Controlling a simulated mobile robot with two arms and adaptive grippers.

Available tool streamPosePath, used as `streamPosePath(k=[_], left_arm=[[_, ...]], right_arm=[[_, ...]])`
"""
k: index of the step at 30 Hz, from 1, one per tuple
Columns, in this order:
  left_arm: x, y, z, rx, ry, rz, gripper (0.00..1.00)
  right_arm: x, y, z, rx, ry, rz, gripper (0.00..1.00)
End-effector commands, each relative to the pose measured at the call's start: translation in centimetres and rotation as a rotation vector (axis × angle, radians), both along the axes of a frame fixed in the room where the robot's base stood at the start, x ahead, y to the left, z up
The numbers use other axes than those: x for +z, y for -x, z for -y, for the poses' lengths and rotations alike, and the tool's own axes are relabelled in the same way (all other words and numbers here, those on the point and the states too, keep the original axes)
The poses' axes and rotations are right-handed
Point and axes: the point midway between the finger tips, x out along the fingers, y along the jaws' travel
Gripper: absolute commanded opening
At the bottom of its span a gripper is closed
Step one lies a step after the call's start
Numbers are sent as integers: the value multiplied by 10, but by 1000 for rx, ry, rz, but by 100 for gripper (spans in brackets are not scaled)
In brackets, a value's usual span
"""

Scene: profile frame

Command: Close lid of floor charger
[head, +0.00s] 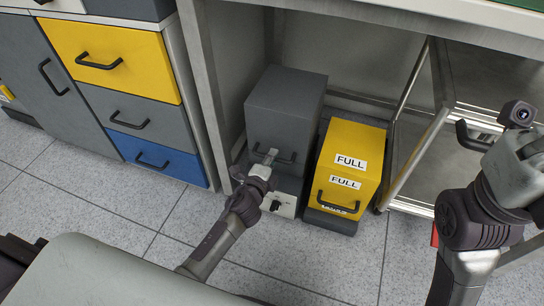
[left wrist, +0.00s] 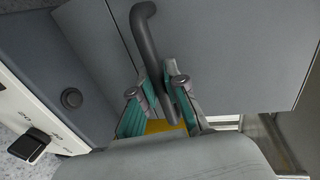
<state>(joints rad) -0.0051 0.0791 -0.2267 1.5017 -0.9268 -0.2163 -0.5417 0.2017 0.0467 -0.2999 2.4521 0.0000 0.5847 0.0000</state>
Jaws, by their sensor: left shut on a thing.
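The floor charger is a dark grey box unit under the bench, with its lid (head: 286,95) on top and a white control panel (head: 284,204) low at the front. A dark bar handle (head: 288,159) runs across the lid's front; it also shows in the left wrist view (left wrist: 148,38). My left gripper (head: 268,158) is shut on this handle, with its green-lined fingers (left wrist: 158,98) on either side of the bar. I cannot tell whether the lid is fully shut. My right wrist shows at the right edge, away from the charger; its fingertips are not visible.
A yellow charger (head: 349,145) marked FULL stands close to the right of the grey one. A metal bench leg (head: 207,85) stands to its left, near a cabinet with yellow, grey and blue drawers (head: 110,60). A metal-framed cart (head: 412,165) is at right. The tiled floor in front is clear.

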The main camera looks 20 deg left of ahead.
Motion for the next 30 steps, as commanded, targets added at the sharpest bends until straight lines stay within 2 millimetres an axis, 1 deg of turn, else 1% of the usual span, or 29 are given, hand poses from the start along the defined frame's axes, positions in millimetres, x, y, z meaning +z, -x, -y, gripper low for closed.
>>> streamPosePath(k=[1, 7, 8, 12, 20, 23, 26, 29, 30], left_arm=[[-6, 2, 0, 2, -3, -10, 0], [-7, 3, -1, 2, -3, -14, 0], [-7, 3, -1, 2, -3, -14, 13], [-7, 3, -1, 2, -3, -14, 37], [-4, 2, 0, 1, -1, -9, 38], [-3, 5, -1, 1, -1, -8, 38], [-2, 15, -1, 0, -2, -9, 38], [2, 33, -1, 0, -1, -9, 38], [3, 42, -2, 0, -1, -11, 38]], right_arm=[[0, 0, 0, 0, 0, 1, 0], [0, 0, 0, 0, 0, 0, 0], [0, 0, 0, 0, 0, 0, 0], [0, 0, 0, 0, 0, 0, 0], [0, 0, 0, 0, 0, -1, 0], [0, 0, 0, 0, 1, -1, 0], [0, 0, 0, 0, 1, -1, 0], [0, 0, 0, 0, 1, -1, 0], [0, 0, 0, 0, 1, -1, 0]])
